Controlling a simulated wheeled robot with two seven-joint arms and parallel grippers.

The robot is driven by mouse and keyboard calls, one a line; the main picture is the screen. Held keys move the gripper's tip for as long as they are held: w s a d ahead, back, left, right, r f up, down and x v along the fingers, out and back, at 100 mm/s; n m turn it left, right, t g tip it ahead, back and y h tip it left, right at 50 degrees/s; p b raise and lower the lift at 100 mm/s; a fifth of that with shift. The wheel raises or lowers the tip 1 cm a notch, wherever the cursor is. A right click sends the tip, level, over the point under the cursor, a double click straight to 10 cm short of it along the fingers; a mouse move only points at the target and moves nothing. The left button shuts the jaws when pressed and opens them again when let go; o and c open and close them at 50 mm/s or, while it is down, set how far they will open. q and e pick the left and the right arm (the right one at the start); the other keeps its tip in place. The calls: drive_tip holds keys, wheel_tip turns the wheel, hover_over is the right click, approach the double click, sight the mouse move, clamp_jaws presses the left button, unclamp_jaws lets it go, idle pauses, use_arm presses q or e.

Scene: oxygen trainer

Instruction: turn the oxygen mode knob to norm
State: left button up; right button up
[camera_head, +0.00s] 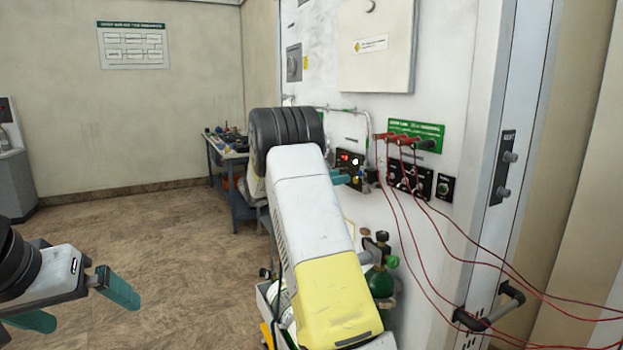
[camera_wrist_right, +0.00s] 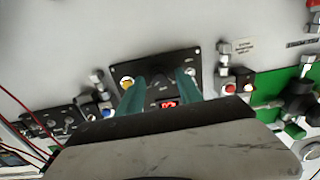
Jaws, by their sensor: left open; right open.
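In the head view a small black panel (camera_head: 350,158) with red and pale lights is on the white wall unit, partly hidden by my right arm. My right gripper (camera_head: 347,179) is in front of it; one teal finger shows. Labels are unreadable, so I cannot tell which control is the mode knob. My left gripper (camera_head: 80,305) is open and empty, far from the unit.
A second black panel (camera_head: 409,180) with several controls is right of it, under a green panel (camera_head: 415,134). Red cables (camera_head: 440,215) hang across the right side. A green gas bottle (camera_head: 380,281) stands below. A table (camera_head: 228,150) is behind. The left floor is clear.

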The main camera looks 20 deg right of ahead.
clamp_jaws()
drive_tip(key=shift+n, duration=0.3)
drive_tip(key=n, duration=2)
drive_tip(key=shift+w+a+n+g, duration=0.1)
drive_tip(key=shift+w+n+g, duration=0.05)
drive_tip(key=shift+n+g, duration=0.15)
idle(0.3)
